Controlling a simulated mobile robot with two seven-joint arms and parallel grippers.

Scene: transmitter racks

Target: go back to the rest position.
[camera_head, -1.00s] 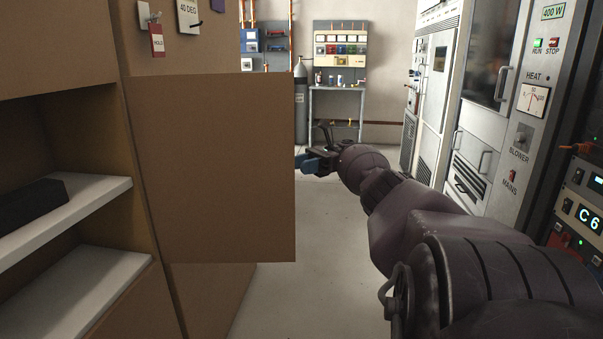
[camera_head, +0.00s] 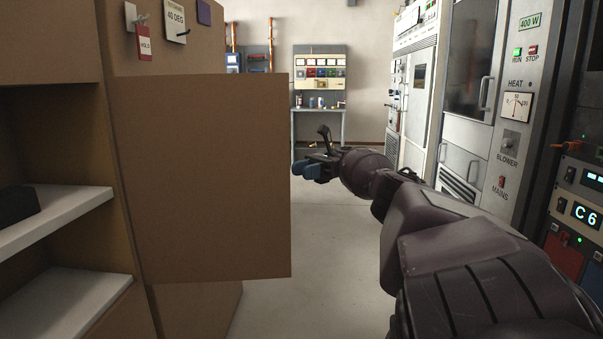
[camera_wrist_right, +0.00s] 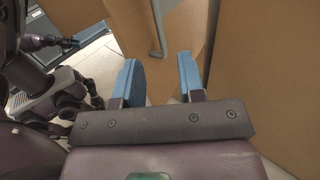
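My right gripper (camera_head: 308,170) is held out ahead at the free edge of the open brown door (camera_head: 205,180) in the head view. In the right wrist view, its two blue fingers (camera_wrist_right: 160,82) are spread apart with nothing between them. Brown panels stand close beyond the fingers. What looks like my left gripper (camera_wrist_right: 70,43) shows small at the left of the wrist view, with a blue tip; its opening is too small to judge. My left arm does not show in the head view.
A brown cabinet with white shelves (camera_head: 60,215) and a dark object (camera_head: 18,204) stands at left. Tags hang above the door. Transmitter racks (camera_head: 470,110) line the right, near my right arm. The floor (camera_head: 325,210) between is clear toward a back bench (camera_head: 320,111).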

